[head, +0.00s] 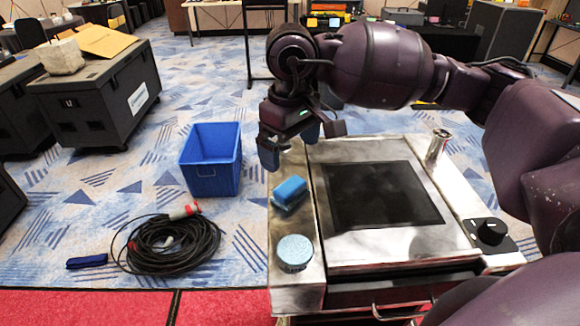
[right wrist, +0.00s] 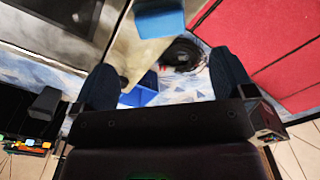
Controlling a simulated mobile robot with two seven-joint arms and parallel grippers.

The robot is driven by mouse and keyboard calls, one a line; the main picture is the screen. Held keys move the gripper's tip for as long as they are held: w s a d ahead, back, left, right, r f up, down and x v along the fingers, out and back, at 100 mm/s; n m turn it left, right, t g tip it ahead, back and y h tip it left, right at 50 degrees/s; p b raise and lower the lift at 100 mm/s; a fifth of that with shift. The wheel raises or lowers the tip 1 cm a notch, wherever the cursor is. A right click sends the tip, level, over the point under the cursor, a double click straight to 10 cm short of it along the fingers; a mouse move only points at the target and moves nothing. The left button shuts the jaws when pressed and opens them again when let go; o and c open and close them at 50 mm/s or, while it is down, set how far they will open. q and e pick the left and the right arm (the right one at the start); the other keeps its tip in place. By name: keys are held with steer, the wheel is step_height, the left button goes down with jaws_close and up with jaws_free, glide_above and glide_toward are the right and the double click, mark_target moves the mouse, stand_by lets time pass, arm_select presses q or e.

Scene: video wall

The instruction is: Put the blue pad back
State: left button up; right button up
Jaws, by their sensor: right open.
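The blue pad (head: 289,190) lies on the left metal ledge of the steel cart (head: 318,222), in front of my right gripper. Its underside is hidden. In the right wrist view a blue block that looks like the pad (right wrist: 160,18) is cut by the top edge, beyond the fingertips. My right gripper (head: 289,146) is open and empty, above the far part of the ledge. Its two dark blue fingers stand wide apart in the right wrist view (right wrist: 165,80). The pad is apart from the fingers. My left gripper is not in view.
A round tub with a speckled light-blue top (head: 295,252) stands nearer on the ledge. The cart has a dark panel (head: 383,195), a black knob (head: 490,232) and a metal cup (head: 437,146). A blue crate (head: 211,180) and coiled black cable (head: 170,245) are on the floor.

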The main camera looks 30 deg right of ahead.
steer(key=shift+r, duration=1.2)
